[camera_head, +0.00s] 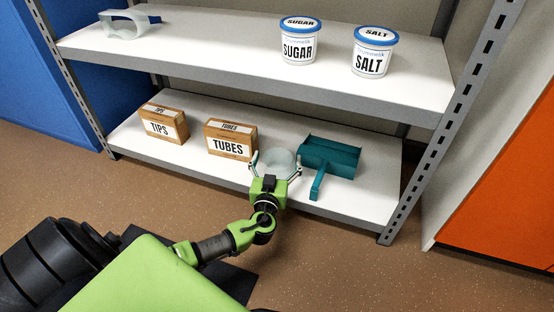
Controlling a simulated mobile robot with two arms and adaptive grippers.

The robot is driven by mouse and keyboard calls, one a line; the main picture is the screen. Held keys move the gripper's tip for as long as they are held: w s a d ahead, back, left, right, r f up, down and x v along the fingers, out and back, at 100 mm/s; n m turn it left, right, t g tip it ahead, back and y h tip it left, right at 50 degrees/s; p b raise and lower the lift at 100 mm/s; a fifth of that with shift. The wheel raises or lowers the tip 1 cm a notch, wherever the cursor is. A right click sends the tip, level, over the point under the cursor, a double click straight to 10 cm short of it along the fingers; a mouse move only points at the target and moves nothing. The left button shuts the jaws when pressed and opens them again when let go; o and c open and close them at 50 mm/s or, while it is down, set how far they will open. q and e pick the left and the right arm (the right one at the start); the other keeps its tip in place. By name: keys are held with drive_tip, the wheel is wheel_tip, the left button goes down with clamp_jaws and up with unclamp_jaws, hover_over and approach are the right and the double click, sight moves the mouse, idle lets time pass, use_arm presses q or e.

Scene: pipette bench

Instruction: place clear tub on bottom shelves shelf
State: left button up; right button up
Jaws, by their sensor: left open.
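The clear tub (280,160) stands on the bottom shelf (355,200) of the rack, between the TUBES box and a teal holder. My left gripper (276,163) is open, with its fingers spread on either side of the tub. The gripper body hides the tub's near lower part, and I cannot tell whether the fingers touch it. My right gripper is not in view.
The TUBES box (231,146) is close on the left, with the TIPS box (164,127) further left. The teal holder (330,160) is close on the right. The upper shelf (220,60) carries a SUGAR tub (299,45) and a SALT tub (373,55).

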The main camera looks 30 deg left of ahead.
sight(273, 171)
use_arm(q)
drive_tip(key=shift+r+p, duration=0.15)
drive_tip(key=shift+p, duration=0.4)
drive_tip(key=p+v, duration=0.3)
drive_tip(key=v, duration=0.2)
drive_tip(key=shift+s, duration=0.4)
drive_tip(key=p+v, duration=0.2)
drive_tip(key=v, duration=0.6)
drive_tip(key=shift+f, duration=0.2)
drive_tip(key=shift+d, duration=0.1)
